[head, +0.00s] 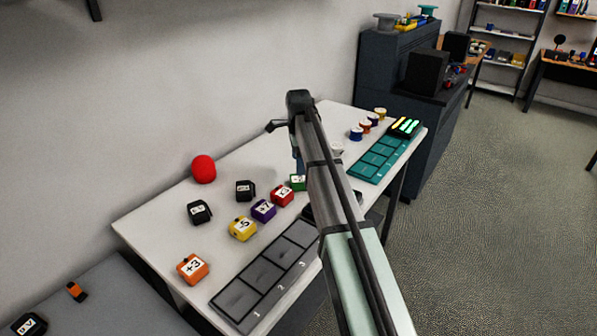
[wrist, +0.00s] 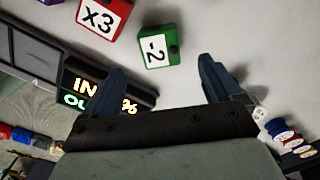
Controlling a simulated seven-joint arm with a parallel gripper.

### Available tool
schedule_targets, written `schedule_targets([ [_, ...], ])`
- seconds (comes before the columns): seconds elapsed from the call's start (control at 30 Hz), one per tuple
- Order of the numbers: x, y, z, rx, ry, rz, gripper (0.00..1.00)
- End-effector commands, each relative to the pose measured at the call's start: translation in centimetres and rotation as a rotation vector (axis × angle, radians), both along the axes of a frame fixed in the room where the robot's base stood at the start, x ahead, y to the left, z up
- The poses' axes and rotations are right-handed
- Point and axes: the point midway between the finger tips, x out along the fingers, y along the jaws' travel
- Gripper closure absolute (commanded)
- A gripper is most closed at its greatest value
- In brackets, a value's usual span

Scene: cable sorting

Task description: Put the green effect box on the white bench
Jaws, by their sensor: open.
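The green effect box (head: 298,182), with a white "-2" label, sits on the white bench (head: 150,222) among other coloured boxes. The arm partly hides it in the head view. In the wrist view the green box (wrist: 160,46) shows whole, just beyond and roughly between the fingertips. My gripper (wrist: 163,72) is open, with nothing between its fingers. In the head view my gripper is mostly hidden behind the arm, close to the green box.
A red box (head: 282,195) marked x3 stands beside the green one, with purple, yellow, orange and black boxes nearby. A grey numbered tray (head: 266,272) and a teal tray (head: 376,160) line the front edge. A red ball (head: 204,169) lies at the back.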

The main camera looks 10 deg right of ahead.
Motion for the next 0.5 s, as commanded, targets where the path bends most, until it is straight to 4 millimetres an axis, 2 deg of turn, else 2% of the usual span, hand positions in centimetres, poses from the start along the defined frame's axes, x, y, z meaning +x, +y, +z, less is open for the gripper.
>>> schedule_targets([
  [0.03, 0.1, 0.0, 1.0, 0.0, -0.002, 0.0, 0.08],
  [0.2, 0.1, 0.0, 3.0, 0.0, -0.001, 0.0, 0.08],
  [0.5, 0.0, 0.0, 4.2, 0.0, 0.001, 0.0, 0.08],
])
